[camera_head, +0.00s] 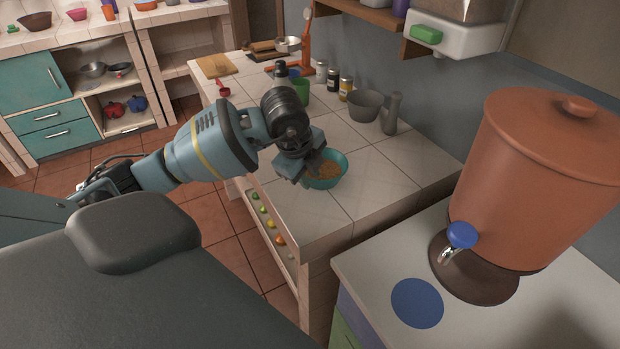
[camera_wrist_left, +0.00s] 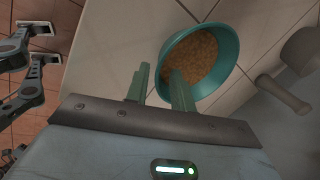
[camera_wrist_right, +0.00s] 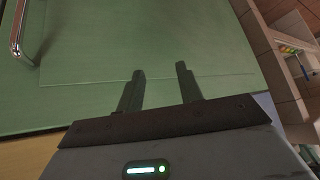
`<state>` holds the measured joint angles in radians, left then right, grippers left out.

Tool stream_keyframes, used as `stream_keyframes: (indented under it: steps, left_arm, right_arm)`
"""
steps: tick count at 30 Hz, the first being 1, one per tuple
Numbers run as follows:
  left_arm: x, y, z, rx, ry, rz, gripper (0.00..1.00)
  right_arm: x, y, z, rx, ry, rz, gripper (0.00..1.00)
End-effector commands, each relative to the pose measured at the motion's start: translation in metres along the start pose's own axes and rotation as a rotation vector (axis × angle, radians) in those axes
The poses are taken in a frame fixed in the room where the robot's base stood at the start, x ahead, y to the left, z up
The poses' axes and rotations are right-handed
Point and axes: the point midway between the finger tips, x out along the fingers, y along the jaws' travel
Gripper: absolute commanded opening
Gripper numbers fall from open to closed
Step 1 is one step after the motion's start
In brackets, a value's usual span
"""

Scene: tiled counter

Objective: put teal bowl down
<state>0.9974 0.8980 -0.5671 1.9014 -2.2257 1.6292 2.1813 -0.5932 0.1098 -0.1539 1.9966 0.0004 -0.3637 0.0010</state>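The teal bowl (camera_head: 338,180), filled with small orange-brown pieces, is at the front edge of the tiled counter (camera_head: 362,212). I cannot tell whether its base touches the tiles. My left gripper (camera_head: 312,168) is at the bowl's left side. In the left wrist view the bowl (camera_wrist_left: 232,50) shows near the fingers (camera_wrist_left: 158,78), one inside the rim and one outside. My right gripper (camera_wrist_right: 160,75) is open and empty in front of a green cabinet front (camera_wrist_right: 110,45).
Behind the bowl stand a grey mortar (camera_head: 366,106), a pestle (camera_head: 391,115), spice jars (camera_head: 333,78) and a green cup (camera_head: 300,90). Counter right of the bowl is clear. A large terracotta dispenser (camera_head: 540,180) stands on the nearer counter, beside a blue disc (camera_head: 417,302).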

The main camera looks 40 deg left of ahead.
Motion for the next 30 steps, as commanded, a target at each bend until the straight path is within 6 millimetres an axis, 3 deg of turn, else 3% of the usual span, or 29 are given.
stream_keyframes:
  steps: [9,15,30]
  left_arm:
    - [-0.066,-0.002,0.0,0.002,-0.001,-0.006,0.24]
    - [-0.09,-0.001,0.0,0.0,-0.001,-0.002,0.24]
    - [-0.095,0.001,-0.003,0.009,0.012,0.004,0.24]
  right_arm:
    - [-0.006,-0.001,-0.002,0.0,0.0,0.0,0.36]
    - [-0.008,-0.001,0.0,0.0,-0.004,0.0,0.36]
    - [-0.006,0.001,-0.004,-0.005,0.005,0.001,0.36]
